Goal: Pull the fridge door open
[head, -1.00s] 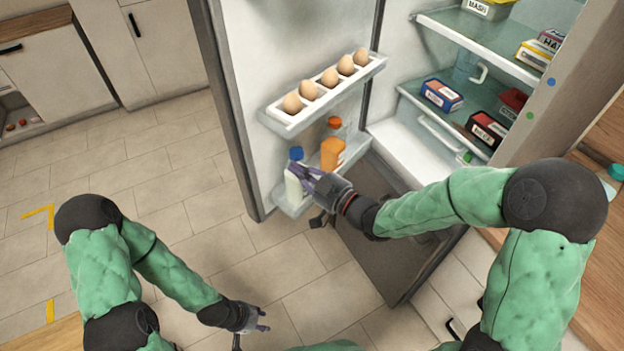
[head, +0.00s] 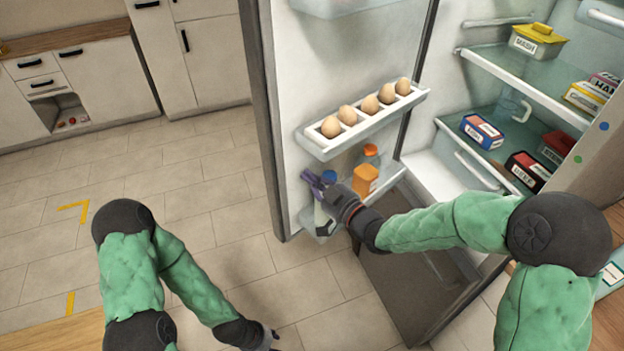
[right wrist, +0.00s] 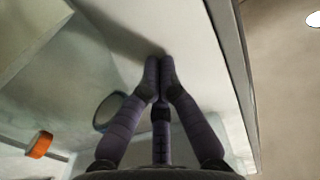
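The fridge door (head: 258,120) stands wide open, swung out to the left, with its inner face and shelves in view. My right gripper (head: 318,183) is at the inner side of the door, by the lower door shelf, in front of a blue-capped bottle (head: 321,218). In the right wrist view its fingers (right wrist: 159,72) meet at the tips with nothing seen between them, close to the pale door panel (right wrist: 190,50); I cannot tell whether they touch it. My left gripper (head: 268,343) is low at the bottom edge, partly cut off, far from the door.
The upper door shelf (head: 370,128) holds several eggs; an orange bottle (head: 365,181) stands on the lower one. Inside the fridge, boxes and containers sit on glass shelves (head: 505,65). Cabinets (head: 105,80) stand behind.

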